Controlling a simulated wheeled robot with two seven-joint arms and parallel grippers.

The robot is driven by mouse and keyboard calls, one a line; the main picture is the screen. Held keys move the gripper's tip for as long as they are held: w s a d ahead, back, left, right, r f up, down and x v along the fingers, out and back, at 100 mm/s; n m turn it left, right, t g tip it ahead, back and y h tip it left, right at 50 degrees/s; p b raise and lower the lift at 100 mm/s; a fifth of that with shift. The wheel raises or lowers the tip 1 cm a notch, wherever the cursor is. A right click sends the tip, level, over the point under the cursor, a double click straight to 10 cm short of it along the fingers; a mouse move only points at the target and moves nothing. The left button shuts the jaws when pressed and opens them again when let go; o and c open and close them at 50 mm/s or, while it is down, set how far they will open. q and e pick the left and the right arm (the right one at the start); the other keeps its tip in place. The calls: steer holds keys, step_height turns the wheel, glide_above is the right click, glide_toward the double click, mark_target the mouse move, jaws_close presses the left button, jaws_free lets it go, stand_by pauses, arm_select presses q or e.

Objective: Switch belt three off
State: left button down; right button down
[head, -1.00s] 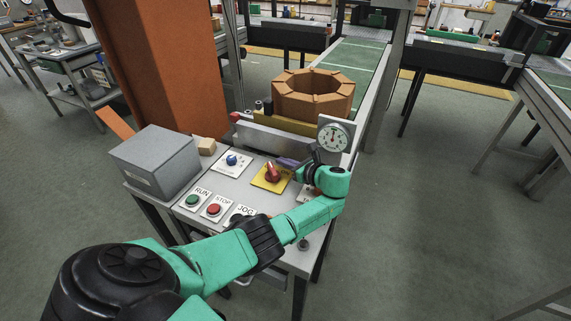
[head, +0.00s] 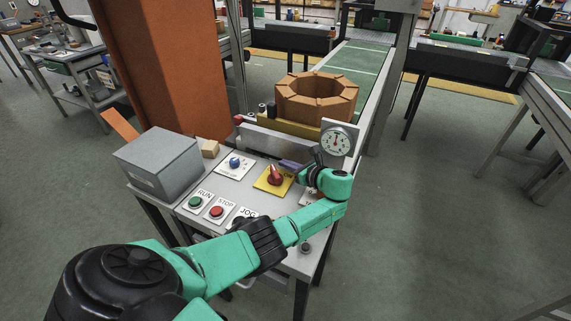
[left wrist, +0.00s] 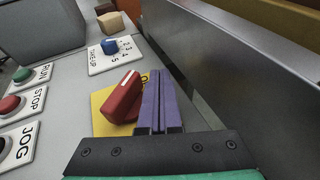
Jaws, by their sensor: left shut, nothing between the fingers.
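A red rotary knob (head: 275,175) sits on a yellow plate (head: 262,184) on the grey control panel (head: 236,191). It also shows in the left wrist view (left wrist: 122,97), with a pale line along its top. My left gripper (head: 288,164) is shut and empty. Its purple fingers (left wrist: 157,82) are just right of the knob in the left wrist view. I cannot tell whether they touch it. The fingers cover part of the yellow plate, and its markings are mostly hidden. My right gripper is not in view.
Green RUN (head: 195,202) and red STOP (head: 216,211) buttons, a partly hidden JOG control and a blue take-up knob (head: 235,162) share the panel. A grey box (head: 158,165) stands left. A metal rail and dial gauge (head: 337,141) stand behind, before the green belt (head: 357,66).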

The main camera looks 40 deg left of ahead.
arm_select(q)
steer(key=v, duration=1.4)
steer(key=shift+r, duration=0.1)
